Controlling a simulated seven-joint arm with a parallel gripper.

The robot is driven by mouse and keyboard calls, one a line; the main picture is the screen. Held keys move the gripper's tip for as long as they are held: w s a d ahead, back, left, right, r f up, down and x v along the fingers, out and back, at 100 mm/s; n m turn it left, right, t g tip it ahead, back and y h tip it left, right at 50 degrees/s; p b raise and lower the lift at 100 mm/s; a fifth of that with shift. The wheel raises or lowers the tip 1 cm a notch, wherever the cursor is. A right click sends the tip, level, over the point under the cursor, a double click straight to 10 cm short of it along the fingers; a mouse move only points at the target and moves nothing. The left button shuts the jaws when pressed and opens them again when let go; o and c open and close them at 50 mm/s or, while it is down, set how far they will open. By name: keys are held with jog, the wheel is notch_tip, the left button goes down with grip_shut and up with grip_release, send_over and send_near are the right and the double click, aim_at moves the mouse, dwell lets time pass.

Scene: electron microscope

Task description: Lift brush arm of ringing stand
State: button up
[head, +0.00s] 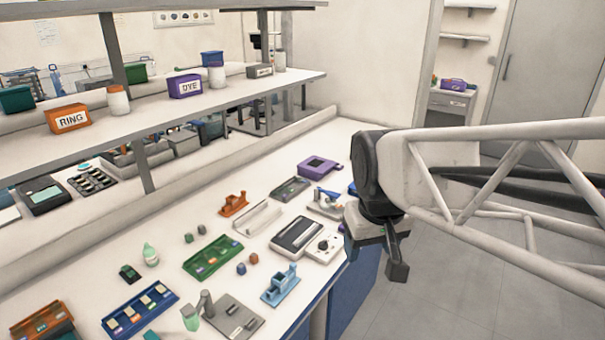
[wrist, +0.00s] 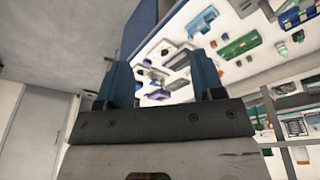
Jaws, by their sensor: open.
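My gripper (head: 376,252) hangs beyond the right edge of the white bench, above the floor, open with nothing between its fingers. In the wrist view its two blue fingers (wrist: 163,82) stand wide apart, with the bench beyond them. I cannot tell for sure which device is the ringing stand. A small grey-based device with a blue upper part (head: 327,203) lies near the bench's right edge, left of my gripper and apart from it. Its brush arm is too small to make out.
A grey-and-white instrument (head: 297,236), a white box with a dial (head: 322,243), a purple device (head: 318,167), a blue stand (head: 282,285) and an orange stand (head: 233,204) crowd the bench. A shelf (head: 230,90) runs behind it. The floor at right is clear.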

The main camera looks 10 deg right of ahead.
jog(key=w+d+r+n, duration=0.2)
jog(key=w, duration=1.6)
jog(key=n+g, duration=0.2)
jog(key=n, duration=0.4)
send_over(335, 194)
jog(key=f, duration=2.4)
jog(key=shift+s+f, duration=0.1)
jog(key=shift+s, duration=0.25)
jog(key=shift+w+d+f, duration=0.1)
jog(key=shift+w+f, duration=0.15)
jog(key=shift+f, duration=0.05)
jog(key=shift+f, duration=3.85)
